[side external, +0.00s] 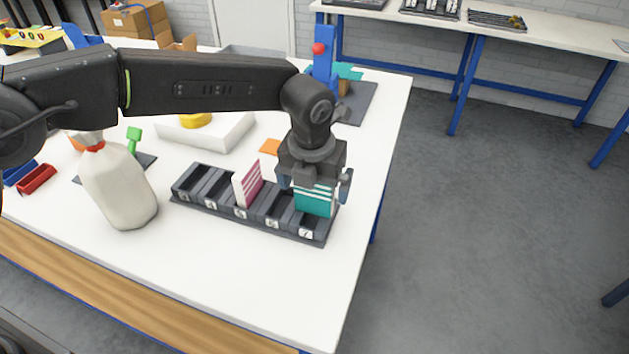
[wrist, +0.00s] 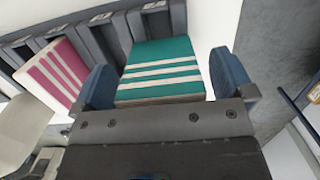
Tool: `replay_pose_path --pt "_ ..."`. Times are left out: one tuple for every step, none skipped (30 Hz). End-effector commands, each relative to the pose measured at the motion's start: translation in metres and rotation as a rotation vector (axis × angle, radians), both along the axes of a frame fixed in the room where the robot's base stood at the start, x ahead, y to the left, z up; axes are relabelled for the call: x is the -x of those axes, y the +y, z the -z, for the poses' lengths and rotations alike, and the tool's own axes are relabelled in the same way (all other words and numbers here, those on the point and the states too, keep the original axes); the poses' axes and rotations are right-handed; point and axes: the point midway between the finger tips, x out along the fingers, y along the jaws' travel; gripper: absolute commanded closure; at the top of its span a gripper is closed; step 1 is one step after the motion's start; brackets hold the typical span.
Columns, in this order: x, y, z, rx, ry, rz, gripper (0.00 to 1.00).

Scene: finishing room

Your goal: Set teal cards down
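The teal cards (side external: 314,200) form a stack with white stripes, standing in or just over the slot at the right end of the dark card rack (side external: 234,223). They also show in the wrist view (wrist: 160,70). My gripper (side external: 316,184) is directly above that end, fingers pointing down. In the wrist view its two blue fingers (wrist: 164,82) flank the cards' side edges, with a narrow gap at the right edge, so it looks open around them. The cards' lower edge is hidden by the rack wall, so I cannot tell whether they rest on the slot floor.
Magenta striped cards (side external: 247,184) stand in a middle slot of the rack; several other slots look empty. A pale bottle-shaped bag (side external: 118,185) stands left of the rack. A white tray (side external: 205,135) and a blue post (side external: 324,70) are behind. The table's right edge is close.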

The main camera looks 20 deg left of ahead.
Motion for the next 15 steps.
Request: replay_pose_path --pt "0.000 0.000 0.000 0.000 0.000 0.000 0.00" --pt "0.000 0.000 0.000 0.000 0.000 0.000 0.00" --pt "0.000 0.000 0.000 0.000 0.000 0.000 0.00" --pt "0.000 0.000 0.000 0.000 0.000 0.000 0.00" --pt "0.000 0.000 0.000 0.000 0.000 0.000 0.00" --pt "0.000 0.000 -0.001 0.000 0.000 0.000 0.00" --pt "0.000 0.000 -0.002 0.001 -0.001 0.000 0.00" --pt "0.000 0.000 -0.003 0.001 -0.001 0.000 0.00" --pt "0.000 0.000 -0.006 0.001 -0.001 0.000 0.00" --pt "0.000 0.000 -0.009 0.001 -0.001 0.000 0.00" --pt "0.000 0.000 -0.013 0.002 -0.002 0.000 0.00" --pt "0.000 0.000 -0.019 0.003 -0.004 0.000 0.00" --pt "0.001 -0.001 -0.025 0.003 -0.004 0.000 0.00" --pt "0.001 -0.001 -0.030 0.003 -0.004 0.000 0.00" --pt "0.003 0.000 -0.038 0.003 -0.004 0.000 0.00"
